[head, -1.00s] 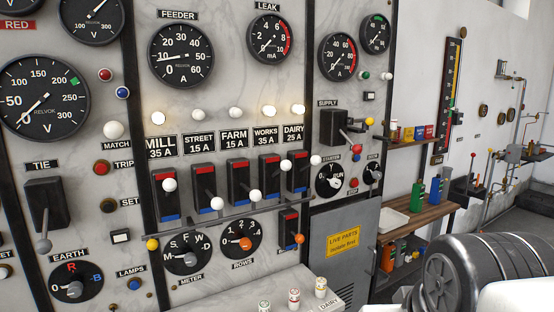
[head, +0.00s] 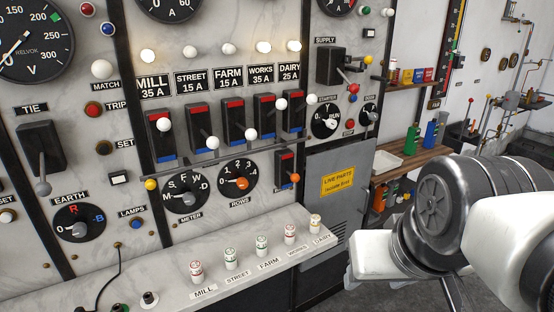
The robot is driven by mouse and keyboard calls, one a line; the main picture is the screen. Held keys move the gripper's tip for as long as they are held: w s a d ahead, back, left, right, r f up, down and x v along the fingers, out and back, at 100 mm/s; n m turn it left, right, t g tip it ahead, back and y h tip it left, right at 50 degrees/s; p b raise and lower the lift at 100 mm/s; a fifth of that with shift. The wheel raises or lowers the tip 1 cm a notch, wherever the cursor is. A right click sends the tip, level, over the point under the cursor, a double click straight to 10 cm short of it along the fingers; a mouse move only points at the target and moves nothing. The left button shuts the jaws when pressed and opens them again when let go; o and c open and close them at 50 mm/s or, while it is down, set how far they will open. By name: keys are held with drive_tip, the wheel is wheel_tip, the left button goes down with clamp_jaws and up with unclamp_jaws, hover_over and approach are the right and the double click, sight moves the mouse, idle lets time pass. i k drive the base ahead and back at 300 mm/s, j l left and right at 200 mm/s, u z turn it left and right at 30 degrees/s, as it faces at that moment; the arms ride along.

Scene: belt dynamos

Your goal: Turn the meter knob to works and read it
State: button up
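The meter knob (head: 186,200) is a grey knob on a round black dial on the marble panel. White letters M, S, F, W and D run around the dial, and a METER label sits below it. I cannot tell for sure which letter the knob points to. Only the bottom of the feeder gauge (head: 170,8), marked A, shows at the top edge, and its needle cannot be read. My arm is at the right, over the floor and apart from the panel. No gripper fingers are visible.
The rows dial (head: 240,182) is just right of the meter dial. White-balled switch levers (head: 212,143) and a yellow-ended rod (head: 150,184) stick out above. A ledge (head: 215,272) with several labelled fuses juts out below. A grey LIVE PARTS cabinet (head: 338,210) stands right.

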sight(189, 199)
drive_tip(key=j, duration=1.3)
drive_tip(key=i+z, duration=0.05)
